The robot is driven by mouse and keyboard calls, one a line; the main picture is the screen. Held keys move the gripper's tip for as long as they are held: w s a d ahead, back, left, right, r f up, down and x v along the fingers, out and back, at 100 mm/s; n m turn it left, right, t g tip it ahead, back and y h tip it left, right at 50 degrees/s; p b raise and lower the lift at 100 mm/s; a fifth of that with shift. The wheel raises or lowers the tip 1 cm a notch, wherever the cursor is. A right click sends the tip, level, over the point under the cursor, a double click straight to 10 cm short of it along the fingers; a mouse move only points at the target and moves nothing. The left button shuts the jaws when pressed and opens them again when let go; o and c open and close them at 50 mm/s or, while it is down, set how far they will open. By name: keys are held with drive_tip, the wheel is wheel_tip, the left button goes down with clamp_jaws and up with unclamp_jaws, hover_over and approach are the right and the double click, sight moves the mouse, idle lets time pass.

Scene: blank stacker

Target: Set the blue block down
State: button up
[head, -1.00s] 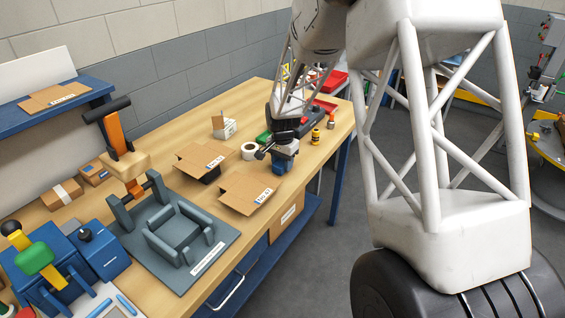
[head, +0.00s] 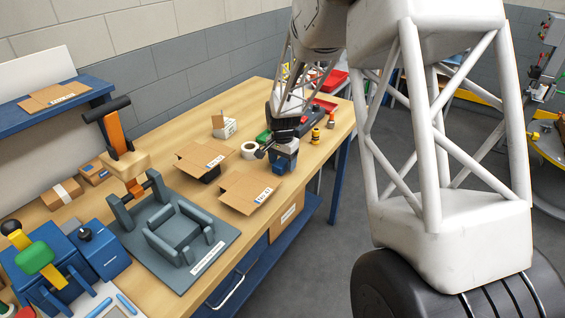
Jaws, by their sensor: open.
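The blue block (head: 286,156) stands upright at the far right part of the wooden bench, near its front edge, beside the cardboard pieces. My gripper (head: 280,143) is directly above and around the top of the block. Its jaws are open, and one dark finger shows at the block's left side. The far finger and the block's underside are too small or hidden to see clearly, so I cannot tell whether a finger still touches the block.
A grey fixture (head: 205,262) fills the near bench. Bare wood lies right of the block.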

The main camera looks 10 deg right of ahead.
sight(283, 162)
wheel_tip(283, 162, up, 12)
idle(0.6)
drive_tip(key=shift+f, duration=0.1)
idle(0.4)
drive_tip(key=s+r+n, duration=0.1)
drive_tip(key=s+r, duration=0.3)
drive_tip(key=s, duration=0.3)
drive_tip(key=s+d+r+n+t, duration=0.1)
drive_tip(key=s+r+n, duration=0.15)
drive_tip(key=s, duration=0.55)
drive_tip(key=s+r+n, duration=0.1)
drive_tip(key=s+r, duration=0.4)
drive_tip(key=s, duration=0.2)
drive_tip(key=s+f+n+t, duration=0.1)
drive_tip(key=s+n, duration=0.3)
drive_tip(key=s, duration=1.7)
drive_tip(key=shift+s+d+t, duration=0.2)
drive_tip(key=shift+d+t, duration=0.1)
drive_tip(key=shift+d, duration=0.1)
